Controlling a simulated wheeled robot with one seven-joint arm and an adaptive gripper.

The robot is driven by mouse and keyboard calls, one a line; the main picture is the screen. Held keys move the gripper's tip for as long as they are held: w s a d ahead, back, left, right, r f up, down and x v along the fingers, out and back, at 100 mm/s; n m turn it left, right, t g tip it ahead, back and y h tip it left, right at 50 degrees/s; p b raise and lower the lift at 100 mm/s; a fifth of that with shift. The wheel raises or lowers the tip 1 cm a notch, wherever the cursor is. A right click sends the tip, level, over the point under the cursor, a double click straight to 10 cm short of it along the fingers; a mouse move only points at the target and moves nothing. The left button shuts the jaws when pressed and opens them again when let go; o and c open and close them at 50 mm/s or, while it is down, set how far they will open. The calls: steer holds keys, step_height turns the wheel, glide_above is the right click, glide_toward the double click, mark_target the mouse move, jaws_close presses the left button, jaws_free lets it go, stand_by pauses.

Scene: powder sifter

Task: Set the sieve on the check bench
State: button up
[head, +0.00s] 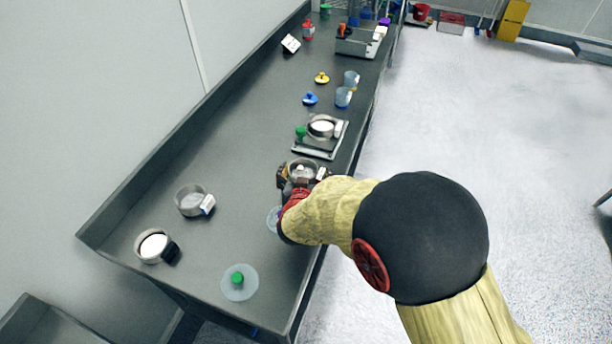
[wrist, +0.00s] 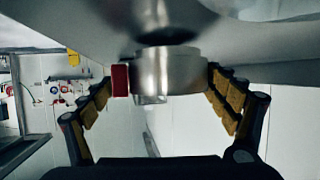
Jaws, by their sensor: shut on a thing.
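A round metal sieve (head: 303,166) is in my gripper (head: 298,178) at the right edge of the long grey bench (head: 232,160). In the wrist view the metal ring (wrist: 170,72) sits between my two padded fingers (wrist: 168,95), with a red block at its left side. My arm hides part of the sieve in the head view. Whether it touches the bench is unclear. Another sieve (head: 188,203) with a pale tag stands to the left. A ring filled with white (head: 152,246) and carrying a black tag stands nearer. Nothing in view names the check bench.
A flat scale (head: 322,148) with a white-filled dish stands just beyond my gripper. A clear disc with a green knob (head: 239,281) lies at the near end. Blue (head: 310,98) and yellow (head: 321,78) knobbed pieces and clear cups (head: 344,97) stand farther back.

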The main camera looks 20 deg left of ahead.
steer(key=shift+f, duration=0.2)
steer(key=shift+f, duration=0.2)
steer(key=o, duration=1.1)
steer(key=shift+r, duration=0.25)
steer(key=p+v, duration=0.3)
steer(key=v, duration=0.9)
steer(key=shift+f, duration=0.15)
